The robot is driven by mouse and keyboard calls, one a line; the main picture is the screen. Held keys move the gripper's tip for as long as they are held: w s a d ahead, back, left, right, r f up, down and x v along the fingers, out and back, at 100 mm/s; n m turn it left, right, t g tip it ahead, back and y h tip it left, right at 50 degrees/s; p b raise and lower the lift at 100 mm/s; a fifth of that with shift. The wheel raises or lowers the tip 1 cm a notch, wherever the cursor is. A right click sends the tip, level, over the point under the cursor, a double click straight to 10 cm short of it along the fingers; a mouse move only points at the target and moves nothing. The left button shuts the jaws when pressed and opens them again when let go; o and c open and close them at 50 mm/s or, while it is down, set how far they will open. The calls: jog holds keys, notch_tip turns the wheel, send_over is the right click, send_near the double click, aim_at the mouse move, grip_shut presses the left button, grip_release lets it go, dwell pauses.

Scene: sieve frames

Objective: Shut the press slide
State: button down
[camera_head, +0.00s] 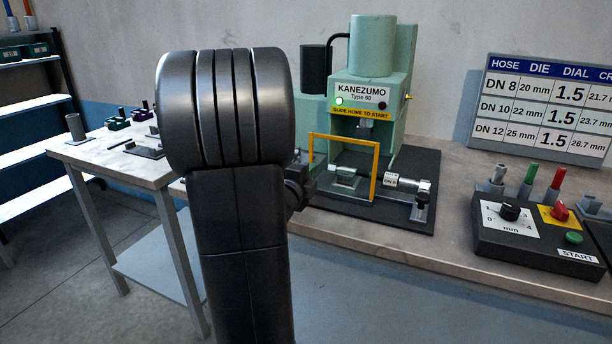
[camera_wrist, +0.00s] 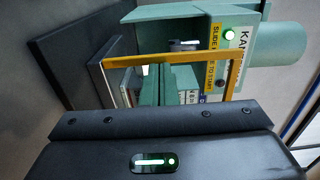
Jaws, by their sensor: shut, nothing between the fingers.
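The press (camera_head: 368,92) is pale green, with a yellow "SLIDE HOME TO START" label (camera_head: 360,113). At its front, an upright yellow frame (camera_head: 376,172) stands over the low slide area, with a grey block (camera_head: 347,178) inside it. It fills the middle of the wrist view too, where the frame (camera_wrist: 165,58) lies beyond my gripper's dark body. My gripper (camera_head: 301,186) is shut and empty, just left of the frame; my arm hides much of it. Contact with the frame cannot be told, nor how far the slide stands out.
A grey cylindrical fitting (camera_head: 408,184) lies right of the frame beside a small post. A control box (camera_head: 535,232) with dial, red knob and green button stands further right on the bench. A chart (camera_head: 545,105) leans behind. A side table (camera_head: 85,158) with small parts is left.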

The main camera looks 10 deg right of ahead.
jog(key=shift+w, duration=0.1)
jog(key=b+x, duration=0.1)
jog(key=x, duration=1.5)
jog(key=shift+w+d+b, duration=0.3)
jog(key=shift+b, duration=0.05)
jog(key=shift+w+d, duration=0.1)
jog(key=shift+w, duration=0.05)
jog(key=shift+r, duration=0.35)
